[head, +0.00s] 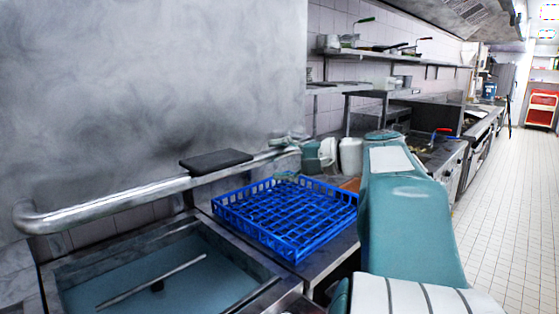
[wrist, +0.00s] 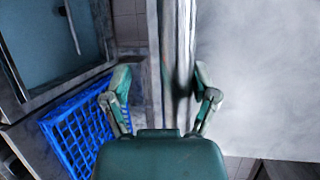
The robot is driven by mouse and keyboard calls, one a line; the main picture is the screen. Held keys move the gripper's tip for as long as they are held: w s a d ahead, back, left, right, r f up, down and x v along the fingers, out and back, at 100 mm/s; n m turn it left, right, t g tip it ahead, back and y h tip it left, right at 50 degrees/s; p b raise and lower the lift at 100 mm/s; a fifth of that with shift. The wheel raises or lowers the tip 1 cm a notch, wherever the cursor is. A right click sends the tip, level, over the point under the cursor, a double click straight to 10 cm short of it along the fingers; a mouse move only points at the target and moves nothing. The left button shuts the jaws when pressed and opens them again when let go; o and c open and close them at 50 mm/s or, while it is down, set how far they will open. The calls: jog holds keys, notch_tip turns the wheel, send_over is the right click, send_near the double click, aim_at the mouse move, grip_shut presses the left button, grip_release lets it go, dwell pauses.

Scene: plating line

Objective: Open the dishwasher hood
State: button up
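The dishwasher hood (head: 150,90) is a large grey steel panel filling the upper left of the head view, standing raised above the open wash basin (head: 90,285). Its thick steel handle bar (head: 105,207) runs along the lower edge; the bar also shows in the wrist view (wrist: 172,50), beside the pale hood panel (wrist: 255,75). My gripper (wrist: 162,76) is open, with one finger on each side of the bar in the picture. I cannot tell whether either finger touches it. In the head view my gripper (head: 286,143) is at the bar's far end, partly hidden.
A blue dish rack (head: 285,255) sits on the counter right of the basin; it also shows in the wrist view (wrist: 82,135). A dark flat block (head: 215,161) is by the bar. White containers (head: 350,156) stand behind the rack. The tiled aisle (head: 500,190) at right is clear.

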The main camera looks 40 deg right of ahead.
jog(key=v, duration=1.2)
jog(key=shift+f, duration=0.1)
jog(key=w+a+f+n+g+h, duration=0.1)
jog(key=w+a+f+n+g, duration=0.2)
jog(key=a+f, duration=0.5)
jog(key=w+a+f+g+h, duration=0.15)
jog(key=a+f+g, duration=0.35)
jog(key=a, duration=0.6)
jog(key=s+a+f+n+h, duration=0.2)
jog(key=s+a+f+n, duration=0.2)
jog(key=f, duration=0.3)
jog(key=s+a+f+n+h, duration=0.2)
jog(key=s+a+f+n, duration=0.2)
jog(key=a+f+n, duration=0.2)
jog(key=shift+f+g+h, duration=0.3)
jog(key=shift+f+h, duration=0.05)
jog(key=shift+f, duration=0.1)
jog(key=shift+s+a, duration=0.1)
jog(key=shift+a, duration=0.15)
jog(key=shift+d, duration=0.2)
